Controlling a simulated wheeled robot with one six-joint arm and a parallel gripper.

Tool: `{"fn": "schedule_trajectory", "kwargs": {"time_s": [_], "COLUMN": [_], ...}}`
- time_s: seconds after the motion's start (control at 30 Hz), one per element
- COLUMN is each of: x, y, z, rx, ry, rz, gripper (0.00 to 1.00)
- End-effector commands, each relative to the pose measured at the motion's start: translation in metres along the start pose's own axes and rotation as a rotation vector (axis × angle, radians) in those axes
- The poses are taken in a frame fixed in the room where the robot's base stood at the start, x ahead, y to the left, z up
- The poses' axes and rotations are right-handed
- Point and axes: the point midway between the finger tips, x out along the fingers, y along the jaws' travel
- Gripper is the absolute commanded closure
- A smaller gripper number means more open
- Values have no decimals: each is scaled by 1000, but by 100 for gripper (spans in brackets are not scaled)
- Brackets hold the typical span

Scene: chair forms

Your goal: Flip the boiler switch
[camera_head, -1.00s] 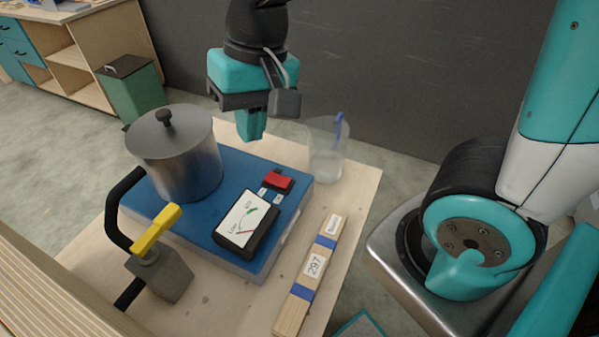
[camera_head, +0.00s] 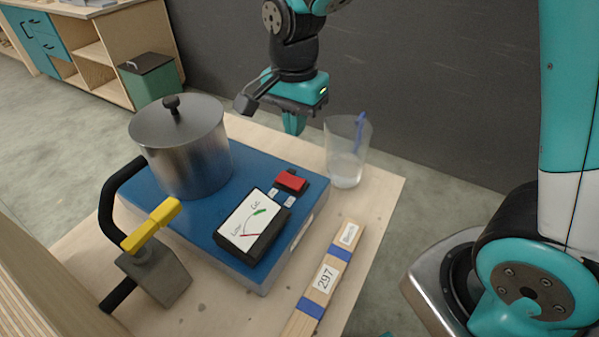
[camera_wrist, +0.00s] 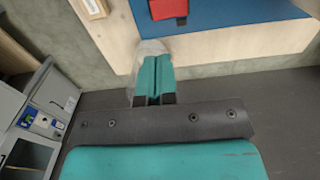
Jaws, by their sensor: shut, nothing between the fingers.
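The boiler is a blue base (camera_head: 262,165) with a silver lidded pot (camera_head: 187,150) on it. A red switch (camera_head: 291,181) sits on the base near its right corner, beside a gauge (camera_head: 251,220) with a needle and a green mark. The red switch also shows at the top of the wrist view (camera_wrist: 168,9). My gripper (camera_head: 293,124) is shut and empty, pointing down behind the switch and apart from it. In the wrist view its teal fingers (camera_wrist: 154,80) are together, with the clear cup behind them.
A clear cup (camera_head: 346,166) with a blue stick stands right of the base, close to my gripper. A yellow-handled valve (camera_head: 152,226) on a black pipe is at the left front. A wooden block labelled 297 (camera_head: 338,259) lies at the right. A green bin (camera_head: 150,80) stands behind on the floor.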

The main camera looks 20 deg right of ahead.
Motion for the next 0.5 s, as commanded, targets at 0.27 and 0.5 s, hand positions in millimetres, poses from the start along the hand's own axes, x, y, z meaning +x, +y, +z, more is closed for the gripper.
{"fn": "schedule_trajectory", "kwargs": {"time_s": [0.27,0.5], "x": [55,102], "y": [1,1], "z": [1,1], "rx": [-2,-3], "ry": [-3,-2], "rz": [8,6], "gripper": [100,100]}}
